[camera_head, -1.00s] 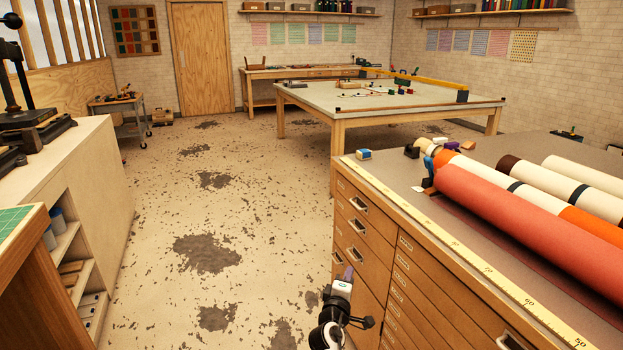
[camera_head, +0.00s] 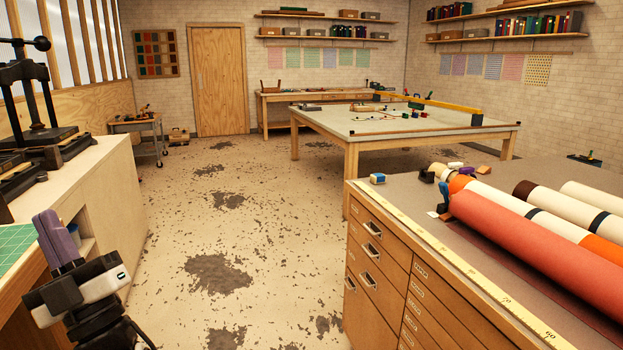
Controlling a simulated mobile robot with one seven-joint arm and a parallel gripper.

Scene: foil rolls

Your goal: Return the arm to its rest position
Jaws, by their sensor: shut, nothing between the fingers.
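My gripper (camera_head: 60,240) is at the lower left, raised and pointing up, with purple fingers above a black and white body. Its fingers are together with nothing between them. It is in front of the left cabinet and beside the green cutting mat, apart from the drawer cabinet on the right. Part of my arm runs out of the bottom of the view.
A wooden drawer cabinet (camera_head: 378,262) with several rolls, including a red one (camera_head: 540,240), stands at the right. A cabinet with a black press (camera_head: 35,100) is at the left. A large table (camera_head: 420,125) stands farther back. The worn floor (camera_head: 215,270) between is clear.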

